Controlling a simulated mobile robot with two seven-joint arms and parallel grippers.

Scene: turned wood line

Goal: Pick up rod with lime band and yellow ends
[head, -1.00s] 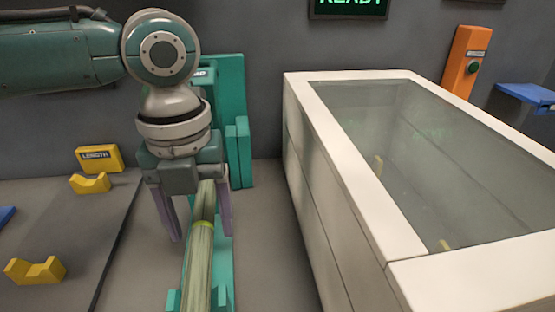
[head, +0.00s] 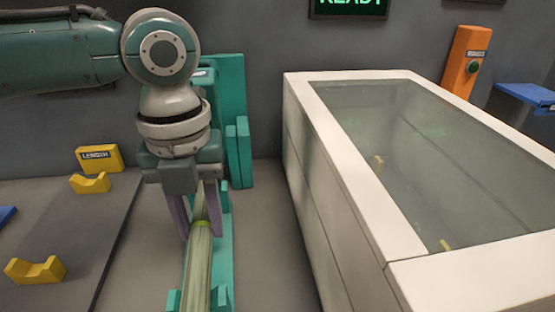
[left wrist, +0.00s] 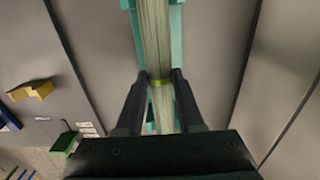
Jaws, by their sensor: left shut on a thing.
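The rod (head: 198,262) is pale green-grey wood with a lime band (head: 203,224), lying in the teal holder (head: 224,255). Its ends are not clearly seen, so I cannot tell their colour. My left gripper (head: 200,230) points down over the rod, with its fingers closed on the rod's two sides close to the lime band. In the left wrist view the rod (left wrist: 154,40) runs between the fingertips (left wrist: 160,76), with the lime band (left wrist: 160,83) between the fingers. My right gripper is not in view.
A white tank with a glass top (head: 345,170) stands to the right. Yellow V-shaped rests (head: 35,270) and a yellow LENGTH block (head: 100,158) are at the left. A teal upright (head: 232,120) rises behind the gripper. An orange post with a green button (head: 466,60) stands at the back right.

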